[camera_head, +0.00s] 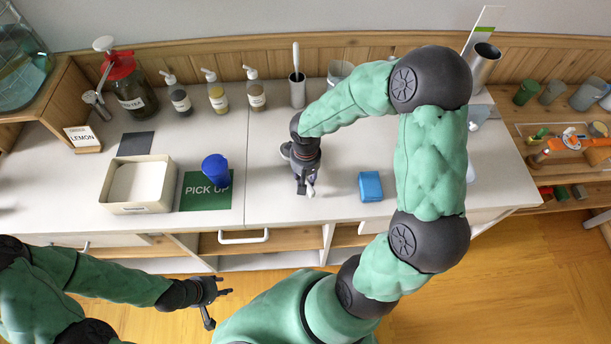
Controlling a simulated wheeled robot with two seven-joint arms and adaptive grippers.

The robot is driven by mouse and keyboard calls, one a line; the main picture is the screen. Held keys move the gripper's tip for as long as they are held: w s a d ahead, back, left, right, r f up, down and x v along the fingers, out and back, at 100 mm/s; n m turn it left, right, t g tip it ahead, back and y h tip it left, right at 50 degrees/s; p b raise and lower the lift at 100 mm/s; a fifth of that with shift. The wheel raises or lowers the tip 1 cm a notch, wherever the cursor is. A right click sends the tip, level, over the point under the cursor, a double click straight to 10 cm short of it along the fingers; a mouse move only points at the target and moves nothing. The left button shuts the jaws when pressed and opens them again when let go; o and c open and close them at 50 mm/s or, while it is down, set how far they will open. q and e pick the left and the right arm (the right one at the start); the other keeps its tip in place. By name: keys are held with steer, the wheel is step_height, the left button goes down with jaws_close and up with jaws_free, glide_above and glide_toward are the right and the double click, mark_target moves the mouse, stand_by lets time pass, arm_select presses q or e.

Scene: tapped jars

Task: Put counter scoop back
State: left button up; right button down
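My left gripper (220,306) is at the lower left, in front of the counter and over the floor. Its fingers are spread and nothing is between them. My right gripper (305,184) points down over the middle of the white counter. A small whitish piece shows at its fingertips, but I cannot tell whether it is a scoop or whether the fingers are shut on it. A tall metal holder (297,94) with a pale handle (296,58) sticking up stands at the back of the counter. No scoop shows clearly.
A blue cup (215,169) stands on the green PICK UP mat (205,198). A cream tray (112,196) is left of it, and a blue block (370,186) lies right of my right gripper. The front middle counter is clear.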

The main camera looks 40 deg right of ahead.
steer(key=shift+f+b, duration=0.6)
steer(key=shift+f, duration=0.05)
steer(key=c, duration=0.9)
jaws_free()
